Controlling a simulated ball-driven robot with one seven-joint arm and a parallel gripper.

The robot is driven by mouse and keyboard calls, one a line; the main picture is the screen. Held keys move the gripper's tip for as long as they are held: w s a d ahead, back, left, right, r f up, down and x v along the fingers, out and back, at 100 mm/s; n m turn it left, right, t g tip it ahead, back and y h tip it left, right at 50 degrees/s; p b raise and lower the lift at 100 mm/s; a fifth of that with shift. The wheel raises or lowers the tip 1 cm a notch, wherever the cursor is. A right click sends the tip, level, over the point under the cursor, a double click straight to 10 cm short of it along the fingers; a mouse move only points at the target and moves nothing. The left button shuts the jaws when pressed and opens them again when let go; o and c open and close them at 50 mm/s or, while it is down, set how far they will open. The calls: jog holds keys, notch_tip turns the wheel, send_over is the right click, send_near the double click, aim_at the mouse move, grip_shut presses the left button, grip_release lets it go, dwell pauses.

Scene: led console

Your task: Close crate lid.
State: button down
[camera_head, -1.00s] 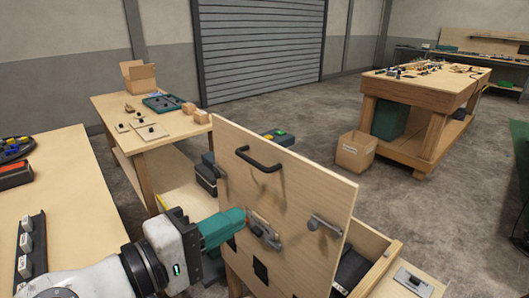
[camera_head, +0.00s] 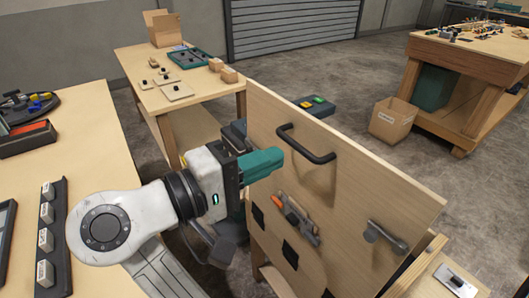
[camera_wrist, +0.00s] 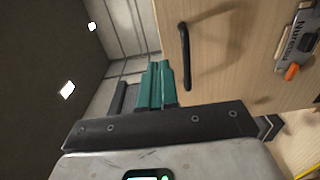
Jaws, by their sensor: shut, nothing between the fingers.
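The crate lid (camera_head: 345,175) is a light wooden panel standing raised, nearly upright, with a black bar handle (camera_head: 303,146) near its top edge. It carries a grey and orange latch piece (camera_head: 297,220) and a grey lever (camera_head: 386,238). The crate body (camera_head: 425,262) shows only partly, behind the lid at the lower right. My gripper (camera_head: 281,156) has teal fingers, shut and empty, to the left of the handle and close to the lid's face; I cannot tell whether it touches. In the wrist view the teal fingers (camera_wrist: 155,85) are beside the black handle (camera_wrist: 185,57).
A workbench (camera_head: 60,160) with switches and trays lies at left. A table (camera_head: 160,85) with small boxes stands behind. A cardboard box (camera_head: 394,121) sits on the floor at right, near another wooden bench (camera_head: 465,60). A small switch plate (camera_head: 455,284) is at lower right.

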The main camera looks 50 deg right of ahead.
aim_at(333, 133)
jog(key=p+x, duration=0.2)
jog(key=x, duration=0.9)
